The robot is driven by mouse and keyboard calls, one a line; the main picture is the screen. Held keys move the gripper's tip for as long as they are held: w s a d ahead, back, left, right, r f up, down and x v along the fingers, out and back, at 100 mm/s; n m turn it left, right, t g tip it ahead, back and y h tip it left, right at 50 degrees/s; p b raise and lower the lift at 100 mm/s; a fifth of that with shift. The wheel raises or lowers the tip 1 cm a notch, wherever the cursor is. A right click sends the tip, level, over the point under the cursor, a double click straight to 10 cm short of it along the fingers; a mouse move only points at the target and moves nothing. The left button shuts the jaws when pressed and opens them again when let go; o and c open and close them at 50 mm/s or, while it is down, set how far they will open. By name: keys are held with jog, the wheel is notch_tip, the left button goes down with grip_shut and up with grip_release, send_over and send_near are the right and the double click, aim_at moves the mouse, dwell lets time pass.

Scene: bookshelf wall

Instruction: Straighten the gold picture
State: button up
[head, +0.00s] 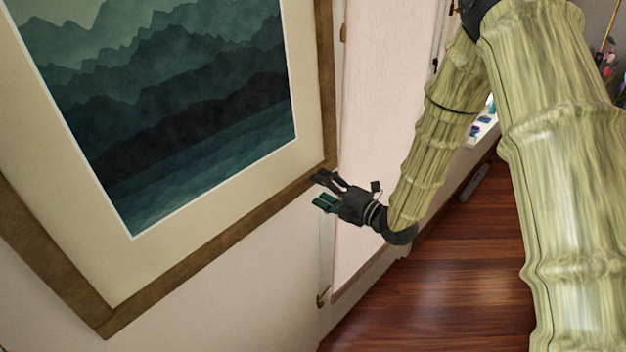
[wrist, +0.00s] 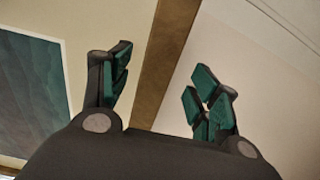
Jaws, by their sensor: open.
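The picture, a teal mountain print (head: 190,120) with a cream mat and a brown-gold wooden frame (head: 215,243), hangs on the wall at the left of the head view. It looks tilted there, though the camera view itself is slanted. My gripper (head: 324,191) is open at the frame's lower right corner. In the wrist view the frame's wooden edge (wrist: 163,65) runs between the spread fingers of my gripper (wrist: 160,95), with the print (wrist: 30,95) behind the left finger. I cannot tell whether a finger touches the frame.
Bare wall (head: 240,300) lies below the frame. A reddish wooden floor (head: 450,290) is open at the lower right. A shelf with small items (head: 483,128) is behind my arm.

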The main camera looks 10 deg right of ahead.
aim_at(310, 182)
jog(key=shift+p+x, duration=0.5)
jog(key=shift+x, duration=1.3)
